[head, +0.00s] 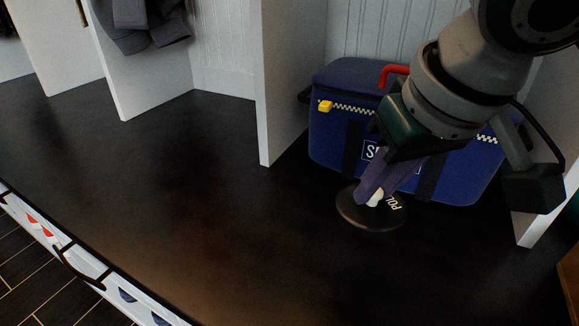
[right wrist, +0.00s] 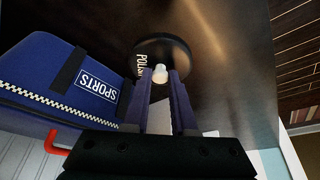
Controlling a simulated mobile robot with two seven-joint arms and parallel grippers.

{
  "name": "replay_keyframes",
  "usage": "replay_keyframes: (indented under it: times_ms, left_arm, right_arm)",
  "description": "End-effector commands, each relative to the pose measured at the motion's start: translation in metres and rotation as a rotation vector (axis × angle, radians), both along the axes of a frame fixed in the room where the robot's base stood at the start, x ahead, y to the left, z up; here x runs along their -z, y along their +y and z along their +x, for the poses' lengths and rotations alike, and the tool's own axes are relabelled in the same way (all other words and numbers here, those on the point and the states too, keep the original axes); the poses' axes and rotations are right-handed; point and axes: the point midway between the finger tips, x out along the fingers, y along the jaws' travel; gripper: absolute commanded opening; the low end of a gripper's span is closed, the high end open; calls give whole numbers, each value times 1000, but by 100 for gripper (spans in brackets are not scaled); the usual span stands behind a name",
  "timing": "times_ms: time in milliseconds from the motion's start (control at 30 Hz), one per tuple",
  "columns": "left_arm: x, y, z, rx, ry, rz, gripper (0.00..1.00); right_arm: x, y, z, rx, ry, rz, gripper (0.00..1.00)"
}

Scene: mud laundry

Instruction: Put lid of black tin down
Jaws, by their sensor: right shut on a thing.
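The lid of the black tin (head: 357,213) is a round black disc with white lettering and a pale knob. It is at or just above the dark bench top in the head view, in front of the blue bag; a small gap under it cannot be ruled out. My right gripper (head: 376,198) points down at it, shut on the knob. In the right wrist view the lid (right wrist: 178,48) lies beyond the fingertips, with the knob between my right gripper's fingers (right wrist: 160,76). The tin itself is not in view. My left gripper is not in view.
A blue sports bag (head: 335,140) with a red handle and yellow zip tag stands right behind the lid, in a cubby between white dividers (head: 290,80). The dark bench top (head: 180,190) is clear to the left. Its front edge runs along the lower left.

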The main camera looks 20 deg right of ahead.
Motion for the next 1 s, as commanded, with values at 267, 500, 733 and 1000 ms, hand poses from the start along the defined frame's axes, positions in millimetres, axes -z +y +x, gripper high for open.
replay_keyframes:
  times_ms: [267, 500, 733, 1000]
  left_arm:
    - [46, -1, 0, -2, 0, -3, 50]
    - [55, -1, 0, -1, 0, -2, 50]
    - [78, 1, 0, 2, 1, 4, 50]
    - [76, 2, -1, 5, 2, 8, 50]
  right_arm:
    - [76, 0, 0, -1, 0, 1, 0]
    - [93, 0, 0, -1, -1, 0, 0]
    - [129, 0, 0, 0, 0, 0, 0]
    - [127, 0, 0, -1, -1, 0, 0]
